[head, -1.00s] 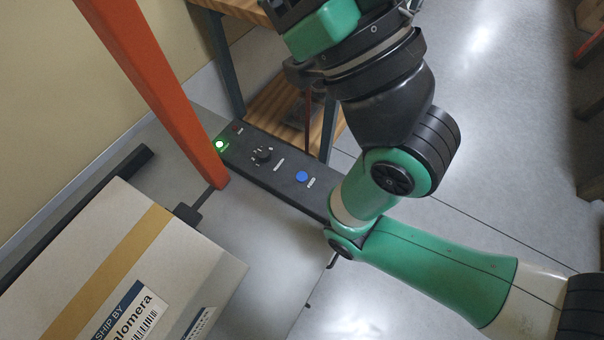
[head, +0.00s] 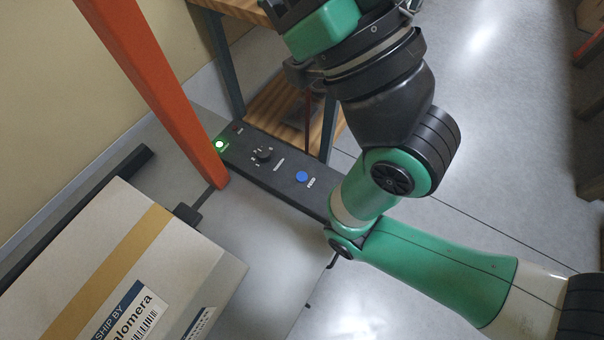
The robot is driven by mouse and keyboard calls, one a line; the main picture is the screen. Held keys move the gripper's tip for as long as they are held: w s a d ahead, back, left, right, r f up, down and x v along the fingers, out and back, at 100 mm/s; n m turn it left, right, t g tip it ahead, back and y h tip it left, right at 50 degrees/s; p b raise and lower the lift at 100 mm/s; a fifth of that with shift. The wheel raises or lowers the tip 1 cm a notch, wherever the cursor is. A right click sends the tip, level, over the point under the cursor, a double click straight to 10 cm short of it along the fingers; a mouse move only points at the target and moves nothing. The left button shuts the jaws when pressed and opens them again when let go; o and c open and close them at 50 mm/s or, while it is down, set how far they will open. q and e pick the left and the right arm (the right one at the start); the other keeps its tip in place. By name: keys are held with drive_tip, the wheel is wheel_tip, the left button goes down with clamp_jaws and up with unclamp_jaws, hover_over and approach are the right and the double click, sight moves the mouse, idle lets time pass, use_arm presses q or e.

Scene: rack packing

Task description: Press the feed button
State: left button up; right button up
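A dark control panel (head: 245,167) lies in the middle of the head view, slanting down to the right. The blue button (head: 302,177) on it has a small label beside it that seems to read FEED. A black rotary knob (head: 263,155) and a green lit button (head: 219,145) sit further left on the panel. My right arm crosses the right half of the view and covers the panel's right end. Its gripper is out of frame, beyond the top edge. My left gripper is not in view.
An orange post (head: 160,90) stands at the panel's left end. A cardboard box (head: 120,255) with tan tape and a shipping label lies at the lower left. A wooden shelf (head: 270,118) with grey legs is behind the panel. Open grey floor (head: 500,120) is at the right.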

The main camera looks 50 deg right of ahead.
clamp_jaws()
idle(1.4)
